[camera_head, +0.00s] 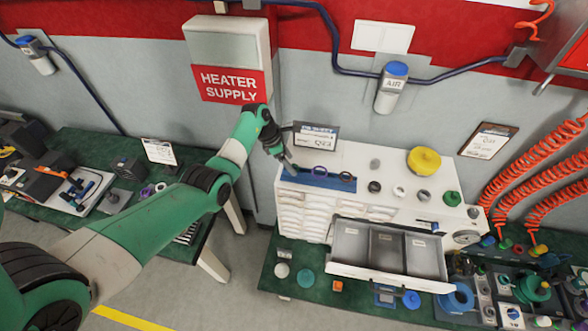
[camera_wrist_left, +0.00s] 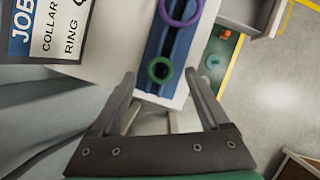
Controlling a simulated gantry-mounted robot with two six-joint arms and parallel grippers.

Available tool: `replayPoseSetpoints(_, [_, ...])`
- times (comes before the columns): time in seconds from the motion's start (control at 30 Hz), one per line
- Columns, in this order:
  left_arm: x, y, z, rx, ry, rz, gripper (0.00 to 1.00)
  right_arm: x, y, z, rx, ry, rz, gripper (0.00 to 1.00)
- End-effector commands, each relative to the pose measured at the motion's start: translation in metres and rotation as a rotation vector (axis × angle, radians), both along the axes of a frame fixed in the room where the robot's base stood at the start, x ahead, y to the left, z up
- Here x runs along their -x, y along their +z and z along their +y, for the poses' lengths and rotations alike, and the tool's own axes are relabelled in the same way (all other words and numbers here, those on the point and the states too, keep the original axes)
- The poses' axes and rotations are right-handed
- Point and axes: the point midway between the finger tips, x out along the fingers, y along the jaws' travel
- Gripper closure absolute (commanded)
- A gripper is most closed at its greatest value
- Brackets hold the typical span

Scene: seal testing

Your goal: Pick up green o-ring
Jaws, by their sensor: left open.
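The green o-ring (camera_wrist_left: 160,70) lies in a blue holder (camera_wrist_left: 152,88) in the left wrist view. It sits between the tips of my left gripper (camera_wrist_left: 159,78), which is open and empty, with a finger to either side. I cannot tell how far above the ring the fingertips are. In the head view my left gripper (camera_head: 289,167) is at the left end of the blue holder (camera_head: 318,181) on the white cabinet top. I cannot make out the green o-ring there. My right gripper is not in view.
A purple ring (camera_wrist_left: 181,10) lies in the same holder, close to the green one. A job sign (camera_head: 315,137) stands behind the holder. Several small round parts and a yellow part (camera_head: 424,160) stand to the right. An open drawer (camera_head: 388,252) juts out in front.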

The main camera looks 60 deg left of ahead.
Motion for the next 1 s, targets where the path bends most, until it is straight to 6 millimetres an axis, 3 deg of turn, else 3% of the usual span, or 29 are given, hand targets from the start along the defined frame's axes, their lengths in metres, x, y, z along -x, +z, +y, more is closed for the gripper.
replayPoseSetpoints(0.1, [-0.0041,-0.0115,-0.0013,0.0,0.0,0.001,0.21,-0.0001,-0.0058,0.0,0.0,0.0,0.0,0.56])
replayPoseSetpoints(0.3, [-0.0046,-0.0109,-0.0012,-0.001,-0.001,0.0,0.21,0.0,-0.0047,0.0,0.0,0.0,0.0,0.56])
replayPoseSetpoints(0.73, [-0.0043,-0.011,-0.0013,-0.001,0.0,0.0,0.98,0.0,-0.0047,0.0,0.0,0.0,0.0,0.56])
replayPoseSetpoints(1.0, [-0.0042,-0.0107,-0.0013,-0.001,-0.001,0.0,1.0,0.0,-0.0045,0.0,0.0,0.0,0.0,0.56])
